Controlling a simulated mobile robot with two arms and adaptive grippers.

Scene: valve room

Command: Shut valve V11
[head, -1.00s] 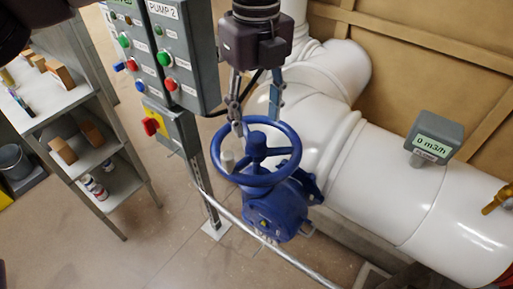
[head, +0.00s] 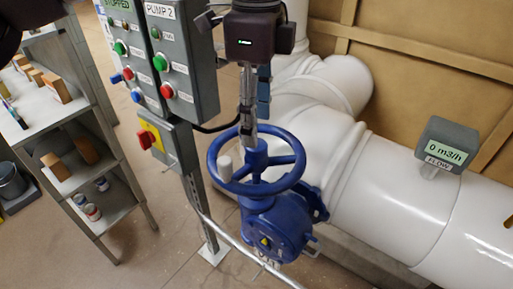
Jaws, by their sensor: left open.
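My right gripper is not in view.
A flow meter (head: 446,145) on the white pipe (head: 385,195) reads 0 m3/h. Grey pump control boxes (head: 180,60) stand left of the wheel, above a yellow-and-red switch (head: 150,137). A metal rail (head: 232,240) runs in front. Shelves (head: 70,180) stand at the left.

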